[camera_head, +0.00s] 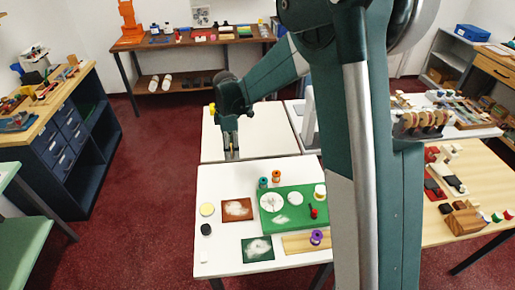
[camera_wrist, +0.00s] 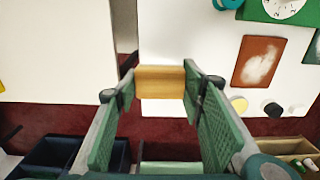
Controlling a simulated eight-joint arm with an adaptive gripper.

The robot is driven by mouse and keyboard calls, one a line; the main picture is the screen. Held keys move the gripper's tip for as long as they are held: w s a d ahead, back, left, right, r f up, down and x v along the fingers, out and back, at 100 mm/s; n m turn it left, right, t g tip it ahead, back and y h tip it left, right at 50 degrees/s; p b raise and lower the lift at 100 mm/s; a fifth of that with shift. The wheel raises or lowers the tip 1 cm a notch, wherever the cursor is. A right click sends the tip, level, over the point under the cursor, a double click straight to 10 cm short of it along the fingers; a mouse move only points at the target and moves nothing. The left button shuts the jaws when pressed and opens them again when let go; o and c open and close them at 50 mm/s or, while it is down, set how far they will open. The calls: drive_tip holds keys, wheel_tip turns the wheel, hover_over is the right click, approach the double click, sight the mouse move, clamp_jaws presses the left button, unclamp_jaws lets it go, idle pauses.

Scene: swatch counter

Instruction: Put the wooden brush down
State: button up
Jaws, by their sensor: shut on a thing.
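The wooden brush (camera_wrist: 160,82) shows in the wrist view as a tan wooden block between my fingers. My gripper (camera_wrist: 160,88) is shut on it, with one green finger pad at each side. In the head view my gripper (camera_head: 231,154) points down above the white tables, near the seam between the back one (camera_head: 218,133) and the front one (camera_head: 222,181). The brush is too small there to make out clearly. The wrist view shows red floor beyond the brush and white tabletop above it.
The front table holds a green mat (camera_head: 291,222) with discs and spools, a brown swatch (camera_head: 237,210), a dark green swatch (camera_head: 257,249), a yellow disc (camera_head: 207,209) and a black disc (camera_head: 206,229). The back table's left part is bare. My arm hides some of the right side.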

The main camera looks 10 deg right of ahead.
drive_tip(key=w+d+f, duration=0.2)
drive_tip(key=w+d, duration=0.4)
drive_tip(key=w, duration=0.3)
drive_tip(key=w+d+f, duration=0.2)
drive_tip(key=w+d, duration=0.5)
drive_tip(key=w, duration=0.2)
drive_tip(key=shift+w+d+f, duration=0.2)
drive_tip(key=shift+w+f, duration=0.1)
hover_over(257, 147)
drive_tip(key=shift+d+f, duration=0.1)
drive_tip(key=shift+f, duration=3.05)
drive_tip(key=shift+f+b, duration=0.35)
drive_tip(key=shift+f, duration=1.5)
drive_tip(key=shift+f, duration=0.15)
drive_tip(key=o, duration=0.5)
drive_tip(key=shift+c, duration=0.2)
drive_tip(key=o, duration=0.4)
